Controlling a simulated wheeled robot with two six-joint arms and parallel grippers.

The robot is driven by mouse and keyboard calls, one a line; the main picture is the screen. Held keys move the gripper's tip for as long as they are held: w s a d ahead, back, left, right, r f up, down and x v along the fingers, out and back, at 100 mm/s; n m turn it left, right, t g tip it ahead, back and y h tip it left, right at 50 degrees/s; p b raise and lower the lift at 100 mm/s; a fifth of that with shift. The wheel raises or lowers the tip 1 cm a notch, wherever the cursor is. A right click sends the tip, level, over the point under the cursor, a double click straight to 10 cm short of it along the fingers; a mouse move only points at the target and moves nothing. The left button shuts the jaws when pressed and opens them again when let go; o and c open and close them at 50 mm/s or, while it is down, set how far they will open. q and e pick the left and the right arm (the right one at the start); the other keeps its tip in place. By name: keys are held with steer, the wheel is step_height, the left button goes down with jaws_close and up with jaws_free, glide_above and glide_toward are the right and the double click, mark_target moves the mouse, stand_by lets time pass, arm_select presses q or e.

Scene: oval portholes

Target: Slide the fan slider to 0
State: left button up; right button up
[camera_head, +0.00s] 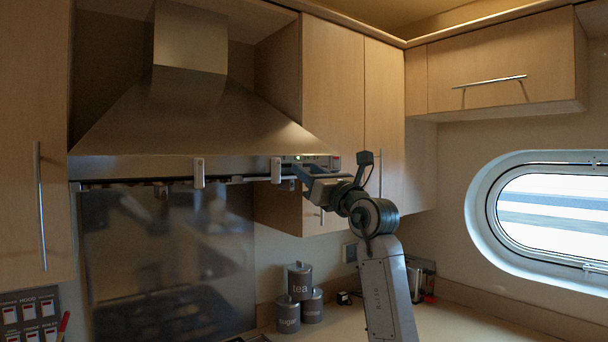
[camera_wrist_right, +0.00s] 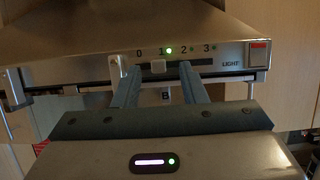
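The hood's fan slider (camera_wrist_right: 157,66) is a small pale knob on a dark slot in the front strip. It sits below the mark 1, to the right of the 0. The green lamp beside the 1 glows brightest. My right gripper (camera_wrist_right: 161,72) is open, with one finger on each side of the knob; I cannot tell whether either finger touches it. In the head view the right gripper (camera_head: 299,168) is at the right end of the range hood (camera_head: 205,125), and the knob is too small to make out there. My left gripper is not in view.
A red LIGHT switch (camera_wrist_right: 258,52) is right of the fan scale. White brackets (camera_head: 198,172) stick out along the hood's front edge. A wall cabinet (camera_head: 333,100) stands close to the right. Grey canisters (camera_head: 300,282) stand on the counter below.

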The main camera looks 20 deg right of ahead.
steer(key=b+v, duration=0.3)
steer(key=v, duration=0.5)
steer(key=shift+d+f, duration=0.1)
steer(key=shift+d, duration=0.05)
